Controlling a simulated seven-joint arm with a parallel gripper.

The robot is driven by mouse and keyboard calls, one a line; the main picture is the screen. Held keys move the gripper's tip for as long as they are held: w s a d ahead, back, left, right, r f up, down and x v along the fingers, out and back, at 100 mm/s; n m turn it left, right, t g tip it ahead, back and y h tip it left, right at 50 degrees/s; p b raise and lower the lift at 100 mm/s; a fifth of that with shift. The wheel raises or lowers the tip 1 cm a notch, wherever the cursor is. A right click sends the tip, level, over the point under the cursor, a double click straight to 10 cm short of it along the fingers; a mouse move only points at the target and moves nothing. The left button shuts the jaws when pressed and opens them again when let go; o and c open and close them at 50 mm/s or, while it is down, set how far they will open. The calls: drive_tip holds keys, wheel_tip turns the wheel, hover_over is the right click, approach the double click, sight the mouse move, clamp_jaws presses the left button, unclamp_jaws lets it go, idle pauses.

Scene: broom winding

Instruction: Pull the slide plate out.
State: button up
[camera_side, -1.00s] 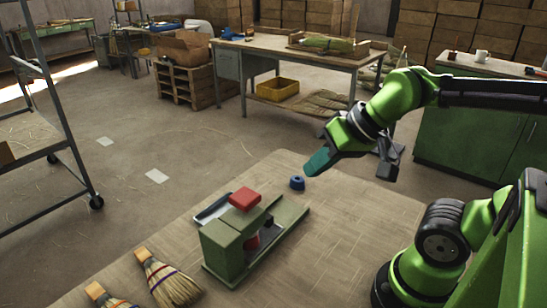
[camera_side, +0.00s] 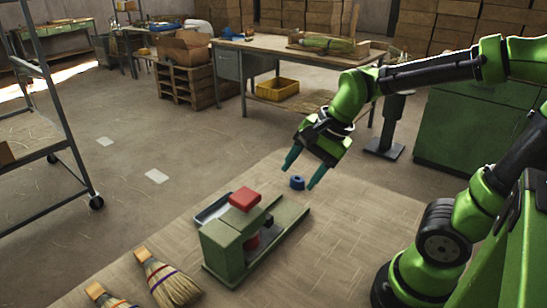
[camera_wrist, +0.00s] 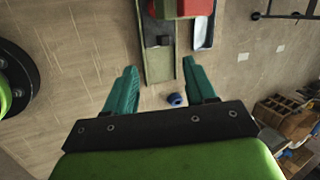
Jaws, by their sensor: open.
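The green fixture (camera_side: 225,250) stands on the work table, with a long open channel (camera_side: 288,222) running back to the right. A small dark block (camera_side: 268,220) sits in the channel beside the tall part; it shows in the wrist view (camera_wrist: 165,41). I take it for part of the slide plate, whose outline I cannot make out. A red block (camera_side: 244,199) is on top of the fixture. My gripper (camera_side: 304,167) is open and empty, above the table behind the channel's far end. In the wrist view its teal fingers (camera_wrist: 159,66) lie either side of the channel's end.
A blue ring (camera_side: 297,183) lies on the table near the channel's end, below my gripper. A shallow grey tray (camera_side: 208,213) is beside the fixture. Two brooms (camera_side: 170,281) lie at the front left. The table right of the fixture is clear.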

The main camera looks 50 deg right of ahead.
drive_tip(key=w+d+f+m, duration=0.1)
drive_tip(key=m, duration=1.4)
approach(269, 215)
drive_tip(key=x, duration=0.9)
drive_tip(key=shift+a+r, duration=0.1)
drive_tip(key=shift+a, duration=0.1)
drive_tip(key=shift+c, duration=0.4)
clamp_jaws()
drive_tip(key=shift+d, duration=0.1)
